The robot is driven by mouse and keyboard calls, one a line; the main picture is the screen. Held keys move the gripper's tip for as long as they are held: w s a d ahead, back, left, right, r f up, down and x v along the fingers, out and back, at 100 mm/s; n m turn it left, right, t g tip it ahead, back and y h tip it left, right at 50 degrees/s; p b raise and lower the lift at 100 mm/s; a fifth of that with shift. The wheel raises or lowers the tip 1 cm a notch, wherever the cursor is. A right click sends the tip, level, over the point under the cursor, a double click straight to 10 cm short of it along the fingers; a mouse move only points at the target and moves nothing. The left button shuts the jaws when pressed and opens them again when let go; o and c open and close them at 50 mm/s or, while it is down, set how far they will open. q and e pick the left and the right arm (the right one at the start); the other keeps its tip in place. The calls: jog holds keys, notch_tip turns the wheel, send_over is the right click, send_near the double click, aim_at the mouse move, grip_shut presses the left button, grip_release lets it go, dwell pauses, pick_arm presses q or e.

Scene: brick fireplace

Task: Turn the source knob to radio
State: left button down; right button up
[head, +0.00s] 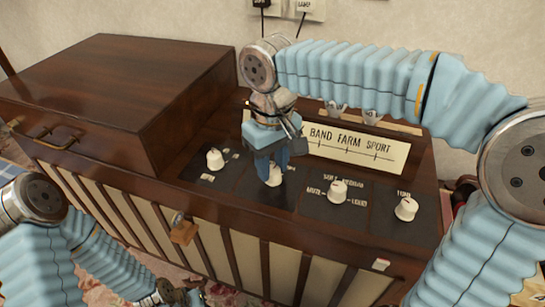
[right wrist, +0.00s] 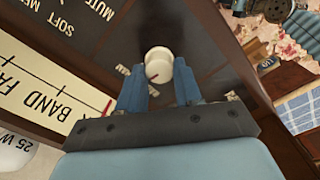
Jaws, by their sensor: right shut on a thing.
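The dark wooden radio cabinet (head: 300,222) has a row of white knobs on its dark control panel. My right gripper (head: 272,160) reaches down from above, its blue fingers closed around the second knob from the left (head: 274,177). In the right wrist view this white knob (right wrist: 159,62) sits between the fingertips, with a short red mark on its face. Its labels are mostly hidden or too small to read, so I cannot confirm it is the source knob. My left gripper (head: 178,293) is low at the bottom left, apart from the cabinet; its jaws are unclear.
Another knob (head: 215,159) stands to the left. A knob marked soft, medium, mute and loud (head: 338,190) and a further knob (head: 405,209) are to the right. A pale dial strip (head: 355,147) lies behind. A raised wooden box (head: 120,95) fills the left side.

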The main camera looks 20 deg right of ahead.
aim_at(272, 169)
jog(key=n+p, duration=0.1)
jog(key=n, duration=0.3)
jog(key=shift+r+n+p, duration=0.1)
jog(key=shift+n+p, duration=0.2)
jog(key=shift+p, duration=0.05)
jog(key=shift+n+p, duration=0.5)
jog(key=shift+n, duration=1)
jog(key=o, duration=1)
jog(key=shift+o, duration=0.2)
notch_tip(272, 169, up, 14)
jog(key=p, duration=0.1)
jog(key=shift+f, duration=0.2)
